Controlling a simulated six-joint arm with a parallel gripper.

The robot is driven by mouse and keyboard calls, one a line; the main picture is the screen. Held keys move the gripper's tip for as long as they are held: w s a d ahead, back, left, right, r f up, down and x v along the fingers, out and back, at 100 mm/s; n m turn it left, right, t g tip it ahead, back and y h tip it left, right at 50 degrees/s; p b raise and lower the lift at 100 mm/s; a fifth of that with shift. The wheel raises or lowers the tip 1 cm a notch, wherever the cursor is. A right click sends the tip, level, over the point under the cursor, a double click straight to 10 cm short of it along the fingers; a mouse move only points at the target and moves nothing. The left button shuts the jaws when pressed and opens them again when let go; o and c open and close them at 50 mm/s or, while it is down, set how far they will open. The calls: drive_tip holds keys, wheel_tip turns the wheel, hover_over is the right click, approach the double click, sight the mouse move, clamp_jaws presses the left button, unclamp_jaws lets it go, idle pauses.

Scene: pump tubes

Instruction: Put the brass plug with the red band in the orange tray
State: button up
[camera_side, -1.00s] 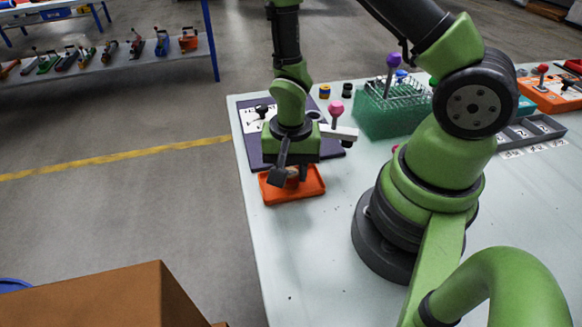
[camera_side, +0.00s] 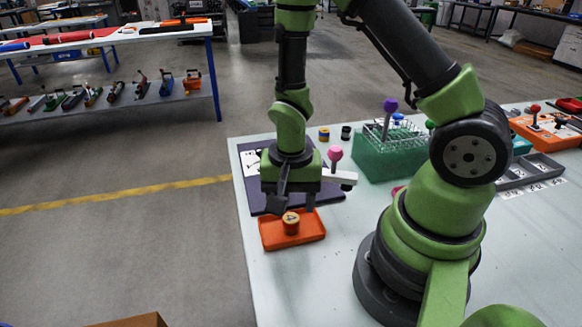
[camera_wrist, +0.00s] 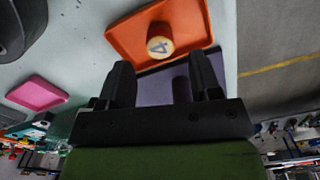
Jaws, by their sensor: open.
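The brass plug (camera_side: 291,222) stands upright in the orange tray (camera_side: 315,235). It has a reddish band around its side in the side view. In the wrist view the plug (camera_wrist: 160,44) shows a pale top marked 4, inside the tray (camera_wrist: 122,40). My gripper (camera_side: 292,204) is open and empty, above and just behind the plug, toward the dark mat. The wrist view shows its two dark fingers (camera_wrist: 164,82) apart, with the plug beyond their tips and clear of them.
A dark purple mat (camera_side: 325,194) lies behind the tray. A pink-topped knob (camera_side: 335,153) rises close to my gripper. A green rack (camera_side: 377,161) with a purple-topped piece (camera_side: 389,105) stands farther right. The table in front of the tray is clear.

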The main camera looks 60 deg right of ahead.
wheel_tip(320, 180, up, 8)
wheel_tip(320, 180, up, 11)
drive_tip(key=n+t, duration=0.4)
hover_over(291, 218)
drive_tip(key=s+a, duration=0.1)
drive_tip(key=s, duration=0.1)
drive_tip(key=s+a+r+n+t+y, duration=0.2)
drive_tip(key=s+r+n+t, duration=0.1)
drive_tip(key=s+r, duration=0.3)
drive_tip(key=shift+n, duration=0.5)
drive_tip(key=shift+r, duration=0.1)
